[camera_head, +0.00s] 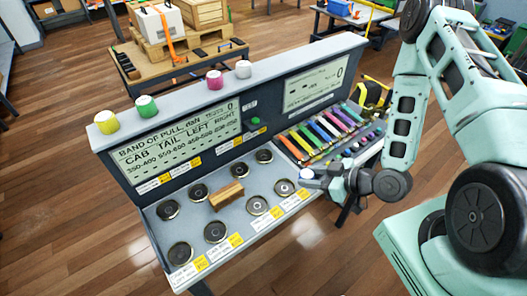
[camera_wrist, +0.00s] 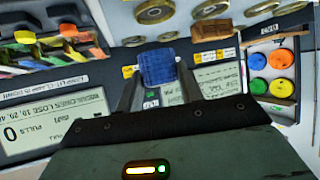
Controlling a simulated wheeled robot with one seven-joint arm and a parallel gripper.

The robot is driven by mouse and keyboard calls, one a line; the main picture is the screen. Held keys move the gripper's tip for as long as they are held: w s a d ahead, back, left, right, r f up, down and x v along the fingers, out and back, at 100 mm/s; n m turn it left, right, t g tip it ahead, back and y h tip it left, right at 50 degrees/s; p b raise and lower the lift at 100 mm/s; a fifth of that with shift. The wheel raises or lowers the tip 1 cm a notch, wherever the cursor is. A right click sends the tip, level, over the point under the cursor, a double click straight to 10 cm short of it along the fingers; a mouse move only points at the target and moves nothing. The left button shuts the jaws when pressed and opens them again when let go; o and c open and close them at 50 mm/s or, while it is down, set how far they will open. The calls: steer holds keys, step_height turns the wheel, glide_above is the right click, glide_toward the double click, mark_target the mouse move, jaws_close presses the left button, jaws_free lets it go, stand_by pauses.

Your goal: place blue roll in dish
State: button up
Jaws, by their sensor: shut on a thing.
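The blue roll (camera_wrist: 158,67) sits between the two fingers of my gripper (camera_wrist: 157,85) in the wrist view. In the head view my gripper (camera_head: 308,175) is at the right end of the panel's lower shelf, shut on the roll, which is mostly hidden there. Several round dark dishes with brass rims lie on the shelf. The nearest dish (camera_head: 284,187) is just left of my gripper. Dishes also show at the top of the wrist view, including one near the middle (camera_wrist: 210,8). The roll is apart from the dishes in the wrist view.
A wooden block (camera_head: 227,195) lies among the dishes. Coloured straps (camera_head: 330,130) fill the rack behind my gripper. Yellow (camera_head: 106,122), green (camera_head: 147,106), pink (camera_head: 215,80) and white (camera_head: 243,69) rolls stand on the panel's top ledge.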

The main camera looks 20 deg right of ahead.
steer(key=shift+w+a+f+b, duration=0.1)
steer(key=shift+w+a+b, duration=0.15)
steer(key=shift+b, duration=0.25)
steer(key=w+a+b, duration=0.2)
steer(key=w+b, duration=0.5)
steer(key=b, duration=0.9)
glide_above(267, 159)
step_height(267, 159, down, 2)
steer(key=shift+s+d, duration=0.15)
step_height(267, 159, down, 4)
steer(key=b, duration=0.3)
steer(key=shift+f, duration=0.2)
steer(key=shift+w+f, duration=0.15)
steer(key=shift+w, duration=0.05)
